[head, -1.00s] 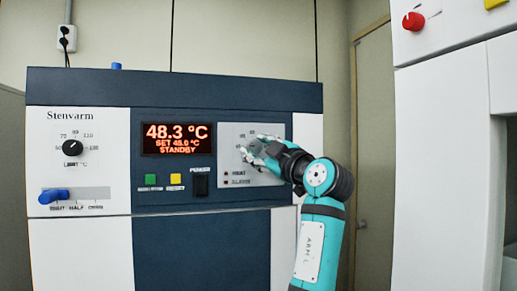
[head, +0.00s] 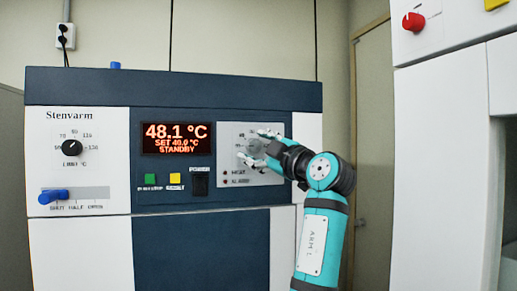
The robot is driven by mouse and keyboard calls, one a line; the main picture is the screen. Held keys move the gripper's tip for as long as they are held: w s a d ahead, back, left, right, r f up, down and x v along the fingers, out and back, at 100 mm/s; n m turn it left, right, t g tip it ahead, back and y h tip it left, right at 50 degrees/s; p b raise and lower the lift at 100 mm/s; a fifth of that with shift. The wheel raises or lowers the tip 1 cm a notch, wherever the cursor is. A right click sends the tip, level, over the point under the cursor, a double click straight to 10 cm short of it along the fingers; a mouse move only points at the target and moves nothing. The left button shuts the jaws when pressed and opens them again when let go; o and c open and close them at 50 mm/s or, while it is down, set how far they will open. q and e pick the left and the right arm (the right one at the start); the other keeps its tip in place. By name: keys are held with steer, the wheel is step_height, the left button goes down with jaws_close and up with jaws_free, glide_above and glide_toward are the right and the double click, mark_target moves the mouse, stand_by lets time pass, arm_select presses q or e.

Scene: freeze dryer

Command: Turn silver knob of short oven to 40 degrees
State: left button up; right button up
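The short oven (head: 229,92) has a dark blue top and a display (head: 177,138) reading 48.1 °C, SET 40.0 °C, STANDBY. The silver knob (head: 254,146) is on the grey panel right of the display, partly hidden by my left gripper. I cannot tell whether either finger touches the knob. My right gripper is not in view.
A black limit knob (head: 72,148) and a blue slider (head: 53,196) are at the oven's left. Green (head: 151,180) and yellow (head: 175,179) buttons and a black power switch (head: 200,184) sit below the display. A white cabinet (head: 440,170) stands at the right.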

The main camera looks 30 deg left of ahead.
arm_select(q)
steer(key=shift+d, duration=0.15)
steer(key=v, duration=1.1)
steer(key=shift+s+d, duration=0.2)
steer(key=shift+d, duration=0.15)
steer(key=shift+f, duration=0.1)
